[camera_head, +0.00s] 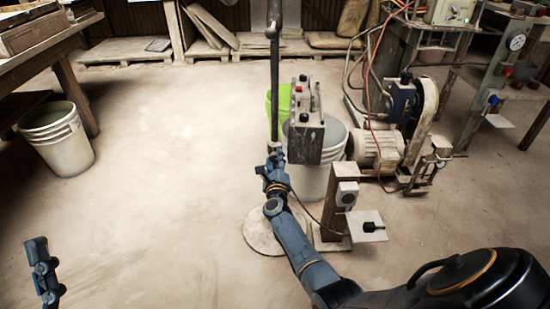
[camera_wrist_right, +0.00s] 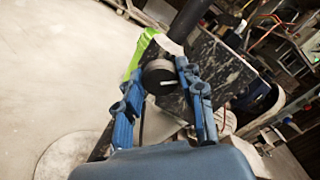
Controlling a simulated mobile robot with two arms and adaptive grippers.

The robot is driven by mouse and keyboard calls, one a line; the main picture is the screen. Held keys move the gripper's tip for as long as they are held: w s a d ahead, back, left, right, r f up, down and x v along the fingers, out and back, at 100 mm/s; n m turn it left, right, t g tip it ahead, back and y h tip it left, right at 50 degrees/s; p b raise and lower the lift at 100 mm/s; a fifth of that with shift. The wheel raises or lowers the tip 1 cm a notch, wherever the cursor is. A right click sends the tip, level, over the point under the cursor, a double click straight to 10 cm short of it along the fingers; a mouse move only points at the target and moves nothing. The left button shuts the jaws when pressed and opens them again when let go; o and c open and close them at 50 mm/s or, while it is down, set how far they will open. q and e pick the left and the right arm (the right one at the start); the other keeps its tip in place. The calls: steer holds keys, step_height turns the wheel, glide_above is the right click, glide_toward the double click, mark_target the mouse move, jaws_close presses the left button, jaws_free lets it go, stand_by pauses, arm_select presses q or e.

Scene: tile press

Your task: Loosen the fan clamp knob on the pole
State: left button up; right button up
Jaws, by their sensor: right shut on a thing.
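The dark upright pole (camera_head: 274,80) stands left of centre in the head view, over a round base plate (camera_head: 258,236). My right gripper (camera_head: 273,158) is at the pole's lower part and hides the knob there. In the right wrist view, the dark round clamp knob (camera_wrist_right: 157,72) lies between the blue fingertips of my right gripper (camera_wrist_right: 160,82), which is shut on it. The pole (camera_wrist_right: 190,20) rises behind the knob in that view. My left gripper (camera_head: 42,270) is at the lower left of the head view, far from the pole; its jaw opening is unclear.
A worn box with buttons (camera_head: 307,128) is close right of the pole. Behind it are a green bucket (camera_head: 284,98) and a pale bucket (camera_head: 310,183). A motor (camera_head: 376,150) and a small stand (camera_head: 344,205) are to the right. The floor left is mostly clear.

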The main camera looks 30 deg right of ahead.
steer(key=n+p, duration=0.2)
steer(key=n, duration=0.4)
steer(key=n+p, duration=0.2)
steer(key=n, duration=0.5)
steer(key=shift+f, duration=0.1)
arm_select(q)
steer(key=w+a+f+g+y, duration=0.1)
steer(key=w+f+g+y, duration=0.1)
steer(key=f+g, duration=0.4)
steer(key=w+f+g+y, duration=0.1)
steer(key=f+g, duration=0.5)
steer(key=f, duration=0.7)
steer(key=shift+w+a+g+y+p, duration=0.35)
steer(key=shift+g+y, duration=0.05)
steer(key=shift+y, duration=0.4)
arm_select(e)
steer(key=shift+f+n, duration=0.1)
steer(key=shift+n, duration=1.4)
arm_select(q)
steer(key=shift+f, duration=0.1)
arm_select(e)
steer(key=o, duration=1.2)
steer(key=shift+a, duration=0.1)
steer(key=shift+v, duration=3.75)
